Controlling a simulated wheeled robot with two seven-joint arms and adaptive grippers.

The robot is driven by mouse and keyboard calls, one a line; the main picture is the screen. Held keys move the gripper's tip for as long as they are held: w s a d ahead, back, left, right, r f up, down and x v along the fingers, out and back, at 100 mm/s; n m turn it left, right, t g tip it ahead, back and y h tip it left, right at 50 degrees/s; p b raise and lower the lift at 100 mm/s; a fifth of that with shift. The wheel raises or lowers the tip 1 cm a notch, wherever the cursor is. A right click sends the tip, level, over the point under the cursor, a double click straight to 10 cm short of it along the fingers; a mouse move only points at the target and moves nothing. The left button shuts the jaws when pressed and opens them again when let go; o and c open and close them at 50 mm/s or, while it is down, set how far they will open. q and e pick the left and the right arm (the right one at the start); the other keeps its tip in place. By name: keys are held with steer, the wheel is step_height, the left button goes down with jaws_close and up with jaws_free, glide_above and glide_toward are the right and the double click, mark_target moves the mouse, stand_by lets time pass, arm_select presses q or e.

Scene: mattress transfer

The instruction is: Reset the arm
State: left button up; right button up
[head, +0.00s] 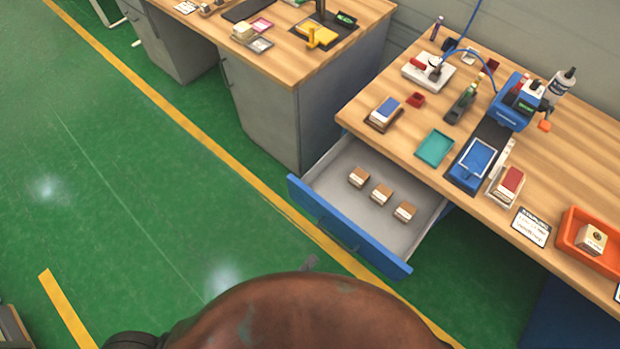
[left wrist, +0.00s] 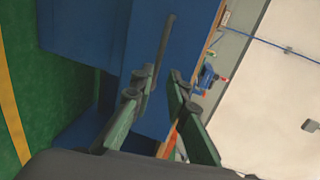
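My left gripper (left wrist: 160,82) shows in the left wrist view with its two green fingers apart and nothing between them. A blue cabinet face (left wrist: 90,28) with a dark bar handle (left wrist: 165,45) lies beyond the fingertips; I cannot tell if a finger touches the handle. In the head view a small grey tip (head: 310,263) shows past a large brown rounded shape at the bottom; I cannot tell which part it is. The blue-fronted drawer (head: 325,222) stands pulled out, with three small brown-and-white boxes (head: 381,194) in it. My right gripper is not in view.
The wooden workbench (head: 570,150) on the right holds a blue device (head: 513,102), a blue tray (head: 474,162), a teal tray (head: 434,147) and an orange bin (head: 575,240). Another desk (head: 290,70) stands at the back.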

arm_select(q)
steer(key=s+a+f+n+g+y+p, duration=0.2)
steer(key=a+f+n, duration=0.2)
steer(key=a+f, duration=0.5)
steer(key=s+a+f+n+g+y+p, duration=0.1)
steer(key=s+a+f+n+y+p, duration=0.25)
steer(key=f, duration=0.95)
steer(key=s+a+f+n+g+y, duration=0.1)
steer(key=a+f+n+g+y, duration=0.1)
steer(key=a+f+n, duration=0.75)
steer(key=s+a+f+n+g+p, duration=0.1)
steer(key=s+a+f+n+g, duration=0.1)
steer(key=s+f, duration=0.3)
steer(key=s+a+f+n+g+y+p, duration=0.1)
steer(key=s+a+f, duration=0.3)
steer(key=s, duration=0.7)
steer(key=s+a+f+n+g+y+p, duration=0.1)
steer(key=s+a+f+n+g, duration=0.2)
steer(key=s, duration=0.6)
step_height(320, 180, down, 3)
steer(key=shift+a+r+n+g, duration=0.25)
steer(key=shift+n+g, duration=0.15)
steer(key=shift+g, duration=0.2)
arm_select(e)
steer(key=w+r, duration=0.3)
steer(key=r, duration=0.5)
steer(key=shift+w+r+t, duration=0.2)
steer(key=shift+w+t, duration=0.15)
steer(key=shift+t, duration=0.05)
